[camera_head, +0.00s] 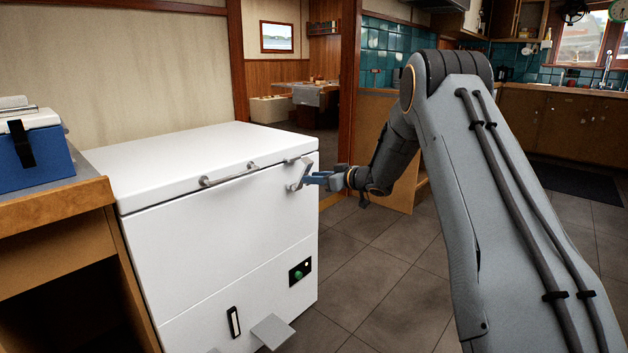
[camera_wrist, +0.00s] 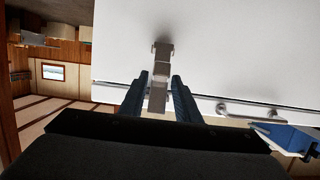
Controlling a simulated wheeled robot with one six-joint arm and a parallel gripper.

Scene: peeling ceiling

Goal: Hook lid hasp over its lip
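The white chest freezer's lid (camera_head: 200,150) is down. A grey metal hasp (camera_head: 300,172) is at the lid's front edge, near the right corner, and stands out from the front. In the wrist view the hasp (camera_wrist: 158,96) runs from its mount on the lid down between my fingers. My gripper (camera_head: 312,180) is at the hasp, its blue fingers pointing at it. In the wrist view my gripper (camera_wrist: 161,78) is open, with one finger on each side of the hasp and narrow gaps showing. I cannot make out the lip.
A grey bar handle (camera_head: 228,175) is left of the hasp on the lid's front. A blue cooler (camera_head: 35,155) stands on a wooden counter (camera_head: 55,205) at left. A grey plate (camera_head: 272,331) juts out low on the freezer. Tiled floor (camera_head: 375,280) right of the freezer is clear.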

